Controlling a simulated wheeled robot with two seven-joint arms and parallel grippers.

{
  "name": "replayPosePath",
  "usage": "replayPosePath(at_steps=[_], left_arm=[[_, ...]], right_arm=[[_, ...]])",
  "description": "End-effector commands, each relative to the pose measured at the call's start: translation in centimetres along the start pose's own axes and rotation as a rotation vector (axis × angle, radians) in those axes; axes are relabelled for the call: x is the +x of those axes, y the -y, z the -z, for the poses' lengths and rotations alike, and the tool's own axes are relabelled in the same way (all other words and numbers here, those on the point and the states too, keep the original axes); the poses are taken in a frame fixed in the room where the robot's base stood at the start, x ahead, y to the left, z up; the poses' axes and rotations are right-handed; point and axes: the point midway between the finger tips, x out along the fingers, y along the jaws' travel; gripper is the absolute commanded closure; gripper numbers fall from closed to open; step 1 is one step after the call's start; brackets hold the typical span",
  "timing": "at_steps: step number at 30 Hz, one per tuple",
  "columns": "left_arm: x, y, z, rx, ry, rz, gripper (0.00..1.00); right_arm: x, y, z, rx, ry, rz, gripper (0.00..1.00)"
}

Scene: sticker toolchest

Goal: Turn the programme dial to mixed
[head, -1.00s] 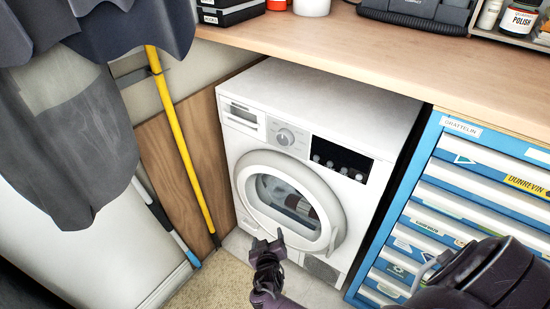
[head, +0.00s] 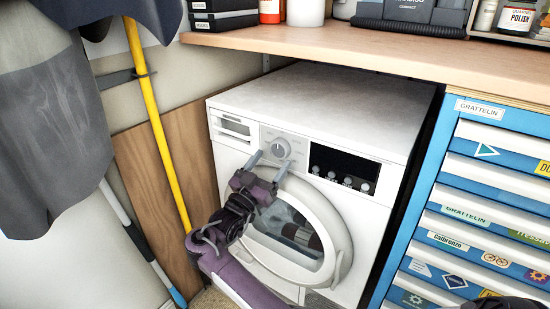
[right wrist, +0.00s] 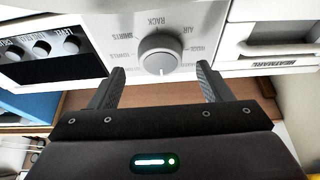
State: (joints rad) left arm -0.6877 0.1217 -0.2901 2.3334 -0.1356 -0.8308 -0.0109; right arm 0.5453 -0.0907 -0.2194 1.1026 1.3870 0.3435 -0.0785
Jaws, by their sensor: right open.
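The programme dial (head: 280,148) is a round grey-white knob on the front panel of a white dryer (head: 330,100). In the right wrist view the dial (right wrist: 160,53) has a white pointer mark at its lower edge in the picture. Printed words ring it, among them RACK, AIR, SHIRTS and TOWELS; I cannot make out "mixed". My right gripper (head: 268,168) is open just in front of and below the dial. In the right wrist view its fingers (right wrist: 160,84) stand apart to either side of the dial, not visibly touching it. My left gripper is not in view.
A dark display panel (head: 343,170) with small round knobs is right of the dial. A drawer front (head: 232,127) is left of it. The round door (head: 335,230) is below. A wooden worktop (head: 400,58) overhangs the dryer; a blue drawer cabinet (head: 440,150) stands right.

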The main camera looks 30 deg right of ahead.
Motion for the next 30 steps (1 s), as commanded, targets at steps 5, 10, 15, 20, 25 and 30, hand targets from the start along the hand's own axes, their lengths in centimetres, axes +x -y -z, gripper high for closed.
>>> replayPosePath(at_steps=[5,10,15,20,25,30], left_arm=[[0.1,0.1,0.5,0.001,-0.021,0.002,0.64],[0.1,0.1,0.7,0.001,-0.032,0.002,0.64],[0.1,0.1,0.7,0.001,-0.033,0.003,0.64],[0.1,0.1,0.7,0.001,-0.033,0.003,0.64],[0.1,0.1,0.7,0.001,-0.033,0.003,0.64],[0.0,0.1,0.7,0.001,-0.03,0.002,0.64]], right_arm=[[2.2,0.0,0.0,0.0,0.0,0.0,0.28],[3.0,0.0,-0.1,-0.001,0.001,0.002,0.28],[3.0,0.0,-0.1,-0.001,0.002,0.002,0.28],[3.0,0.0,-0.1,-0.001,0.002,0.002,0.44],[2.9,0.0,-0.1,-0.001,0.002,0.002,0.66],[2.9,0.0,-0.1,-0.002,0.002,0.003,0.72]])
